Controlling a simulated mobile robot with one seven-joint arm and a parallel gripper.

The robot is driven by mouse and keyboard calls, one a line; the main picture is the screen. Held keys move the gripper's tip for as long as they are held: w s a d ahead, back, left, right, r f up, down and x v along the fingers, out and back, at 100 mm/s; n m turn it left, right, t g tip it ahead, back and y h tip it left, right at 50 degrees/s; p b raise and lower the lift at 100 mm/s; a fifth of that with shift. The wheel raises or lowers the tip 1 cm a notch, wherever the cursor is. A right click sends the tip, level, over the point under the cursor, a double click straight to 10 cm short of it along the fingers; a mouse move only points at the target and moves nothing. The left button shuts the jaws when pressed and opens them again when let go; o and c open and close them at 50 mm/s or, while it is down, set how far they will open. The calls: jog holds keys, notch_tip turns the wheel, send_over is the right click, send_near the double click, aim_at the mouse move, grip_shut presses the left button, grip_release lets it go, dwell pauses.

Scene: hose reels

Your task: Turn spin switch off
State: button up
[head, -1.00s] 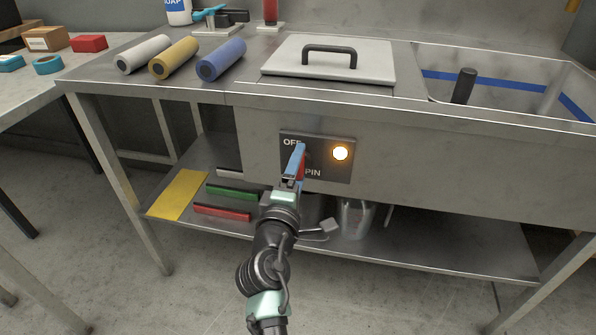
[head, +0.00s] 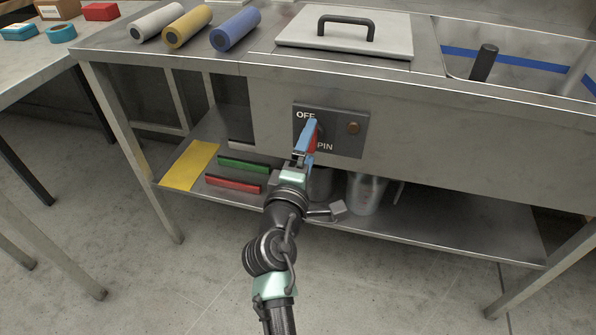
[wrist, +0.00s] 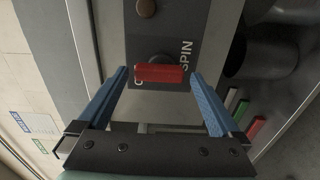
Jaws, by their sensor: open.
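The switch panel (head: 345,148) is dark and mounted on the steel front, with OFF above and SPIN below. Its red switch handle (wrist: 158,74) lies between my two fingers in the wrist view, with a gap on each side. The handle is in line between the two labels and covers most of OFF there. In the head view my gripper (head: 309,126) is open at the panel, and its blue fingers hide much of the handle. The round lamp (head: 353,128) right of the switch is dull brown, unlit; it also shows in the wrist view (wrist: 147,8).
Above the panel is a steel counter with a lidded hatch (head: 300,40), a basin on the right and several coloured rolls. The lower shelf (head: 440,232) holds a yellow sheet (head: 190,166), green and red bars and a clear container (head: 366,192). The floor in front is clear.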

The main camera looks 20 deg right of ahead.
jog(key=p+v, duration=0.1)
jog(key=v, duration=1)
jog(key=shift+p, duration=0.35)
jog(key=shift+a, duration=0.1)
jog(key=w+a+r+m+t+y, duration=0.15)
jog(key=r+m, duration=0.25)
jog(key=r, duration=0.7)
jog(key=a+r+m+t+y, duration=0.1)
jog(key=a+r+m+t, duration=0.25)
jog(key=r, duration=0.75)
jog(key=s+a+r+m+t+y+p, duration=0.1)
jog(key=s+a+r+t+y, duration=0.2)
jog(key=r, duration=0.6)
jog(key=s+a+r+m+t+y+p, duration=0.1)
jog(key=s+a+r+t+y, duration=0.1)
jog(key=s+r, duration=0.5)
jog(key=s+a+r+m+t+y+p, duration=0.1)
jog(key=s+a+r+m+t+y, duration=0.15)
jog(key=r, duration=0.85)
notch_tip(320, 180, up, 32)
jog(key=n+p, duration=0.1)
jog(key=p, duration=3.2)
jog(key=shift+w+d, duration=0.3)
jog(key=shift+d, duration=0.05)
jog(key=shift+f, duration=0.1)
